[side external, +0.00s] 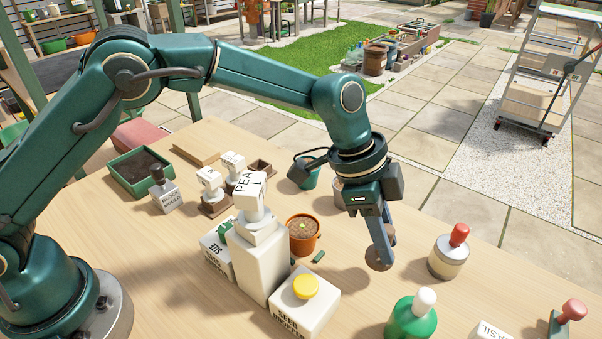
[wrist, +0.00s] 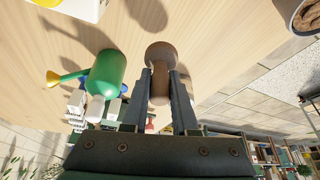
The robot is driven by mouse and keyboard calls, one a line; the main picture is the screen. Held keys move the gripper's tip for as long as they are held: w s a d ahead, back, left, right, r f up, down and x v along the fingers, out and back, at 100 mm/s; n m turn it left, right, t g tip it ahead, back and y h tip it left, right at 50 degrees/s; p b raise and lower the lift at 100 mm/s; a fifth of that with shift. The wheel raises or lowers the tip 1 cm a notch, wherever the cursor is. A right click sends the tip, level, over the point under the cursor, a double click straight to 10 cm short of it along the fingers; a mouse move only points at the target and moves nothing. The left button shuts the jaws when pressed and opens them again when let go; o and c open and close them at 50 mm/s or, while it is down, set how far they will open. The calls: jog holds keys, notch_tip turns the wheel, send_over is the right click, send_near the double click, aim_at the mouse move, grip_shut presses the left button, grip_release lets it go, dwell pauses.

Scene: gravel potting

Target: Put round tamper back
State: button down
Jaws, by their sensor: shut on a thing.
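The round tamper is a brown wooden piece with a wide round head. My gripper (side external: 384,236) is shut on it, and in the side view the tamper (side external: 379,258) hangs below the fingers on the right part of the table. In the wrist view the tamper (wrist: 158,55) sits between the two dark fingers (wrist: 161,74), its narrower part gripped. It appears to be held above the wooden table; the exact gap is hard to tell. I cannot make out a holder for it.
A terracotta pot (side external: 303,243) with soil stands left of my gripper, beside a tall white block (side external: 262,262). A red-knobbed jar (side external: 449,258) stands to the right, a green bottle (side external: 412,322) in front. A green tray (side external: 143,172) lies at the far left.

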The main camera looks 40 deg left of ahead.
jog(key=shift+f, duration=1.95)
jog(key=shift+f, duration=0.15)
jog(key=c, duration=0.7)
grip_release()
jog(key=shift+a+r, duration=0.15)
jog(key=shift+r, duration=0.4)
jog(key=v, duration=1.1)
jog(key=shift+s+r, duration=0.1)
jog(key=shift+a, duration=0.15)
